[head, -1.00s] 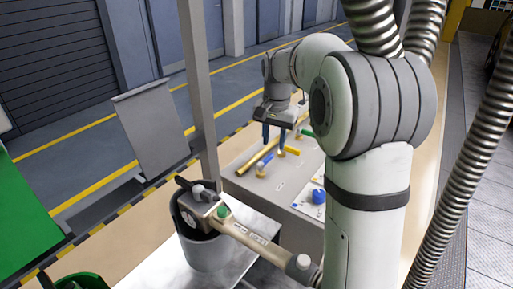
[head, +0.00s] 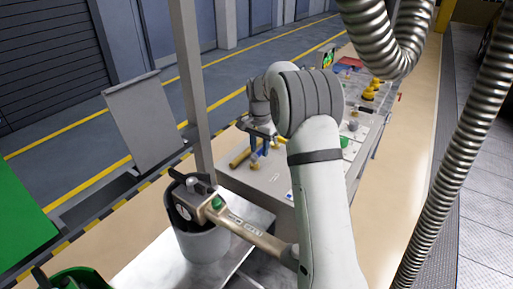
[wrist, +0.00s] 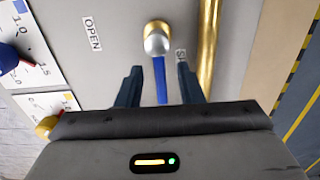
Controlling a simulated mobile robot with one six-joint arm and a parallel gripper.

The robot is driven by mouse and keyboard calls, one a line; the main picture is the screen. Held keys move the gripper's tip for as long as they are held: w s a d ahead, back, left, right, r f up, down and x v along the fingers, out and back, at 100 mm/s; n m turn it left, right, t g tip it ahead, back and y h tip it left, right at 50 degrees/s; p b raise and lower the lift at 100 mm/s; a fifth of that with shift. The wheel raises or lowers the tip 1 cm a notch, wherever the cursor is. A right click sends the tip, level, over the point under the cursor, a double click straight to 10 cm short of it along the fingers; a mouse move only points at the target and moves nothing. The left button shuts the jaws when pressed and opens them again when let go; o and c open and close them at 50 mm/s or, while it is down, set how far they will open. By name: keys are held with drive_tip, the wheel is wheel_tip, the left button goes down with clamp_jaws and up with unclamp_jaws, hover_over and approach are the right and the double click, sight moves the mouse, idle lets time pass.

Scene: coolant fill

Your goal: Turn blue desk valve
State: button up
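The blue desk valve shows in the wrist view as a blue lever (wrist: 160,78) on a silver and brass stem (wrist: 157,40). The lever points from the stem toward my gripper's palm. My gripper (wrist: 160,85) is open, with one dark blue finger on each side of the lever and a visible gap on both sides. An "OPEN" label (wrist: 92,33) lies left of the stem. In the head view my gripper (head: 261,146) points down over the desk (head: 235,178), and the lever is not clearly visible.
A brass pipe (wrist: 208,40) runs close to the right finger. Gauge plates (wrist: 40,85) with a blue knob (wrist: 8,58) lie left. In the head view a grey bucket (head: 205,243) with a tool across it stands in front. A post (head: 193,90) rises nearby on the left.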

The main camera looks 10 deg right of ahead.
drive_tip(key=shift+f, duration=0.25)
clamp_jaws()
idle(0.4)
